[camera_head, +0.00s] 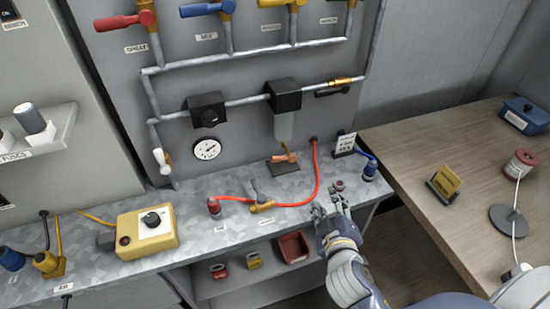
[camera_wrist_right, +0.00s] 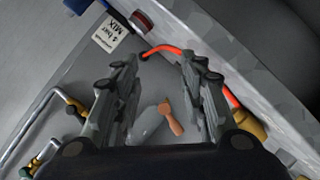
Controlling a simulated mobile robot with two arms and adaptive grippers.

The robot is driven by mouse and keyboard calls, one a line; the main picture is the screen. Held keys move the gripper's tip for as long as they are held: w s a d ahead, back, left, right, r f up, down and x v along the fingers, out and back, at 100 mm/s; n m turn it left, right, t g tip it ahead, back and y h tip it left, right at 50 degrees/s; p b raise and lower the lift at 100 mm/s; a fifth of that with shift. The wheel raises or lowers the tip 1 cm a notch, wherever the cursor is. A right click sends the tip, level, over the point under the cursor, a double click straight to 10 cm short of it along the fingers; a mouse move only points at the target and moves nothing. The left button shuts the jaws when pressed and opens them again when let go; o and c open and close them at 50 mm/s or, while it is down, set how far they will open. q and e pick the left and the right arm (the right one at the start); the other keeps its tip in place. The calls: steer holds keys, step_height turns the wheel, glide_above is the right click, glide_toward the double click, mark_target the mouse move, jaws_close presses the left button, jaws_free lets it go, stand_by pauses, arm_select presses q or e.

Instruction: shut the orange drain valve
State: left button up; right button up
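The orange drain valve (camera_head: 285,157) sits below the clear filter bowl (camera_head: 284,127) at the back of the metal bench. In the right wrist view the orange handle (camera_wrist_right: 171,118) shows beyond the gap between my fingers, next to the grey bowl (camera_wrist_right: 147,122). My right gripper (camera_head: 330,203) is over the bench's front right part, in front and to the right of the valve, apart from it. Its two fingers (camera_wrist_right: 158,62) are spread with nothing between them. My left gripper is in neither view.
A small sign (camera_head: 345,143) and blue connector (camera_head: 370,170) stand right. A yellow box (camera_head: 147,231) stands left. Pipes and a gauge (camera_head: 206,149) line the panel.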

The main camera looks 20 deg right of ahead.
mark_target(276, 161)
steer(key=w+a+r+n+t, duration=0.1)
steer(key=n, duration=0.1)
steer(key=w+a+r+n+t+y, duration=0.1)
steer(key=w+a+r+n+t, duration=0.1)
steer(key=shift+a+y, duration=0.2)
steer(key=shift+y, duration=0.1)
steer(key=w+a+r+n+t+y, duration=0.2)
steer(key=a+n+y, duration=0.1)
steer(key=a+n, duration=0.2)
steer(key=w+p, duration=0.1)
steer(key=w, duration=0.2)
steer(key=w+p, duration=0.1)
steer(key=w, duration=0.2)
steer(key=w+p, duration=0.1)
steer(key=w, duration=0.2)
steer(key=shift+a+f, duration=0.2)
steer(key=shift+a, duration=0.1)
steer(key=shift+w, duration=0.7)
steer(key=shift+c, duration=0.3)
steer(key=shift+f, duration=0.1)
jaws_close()
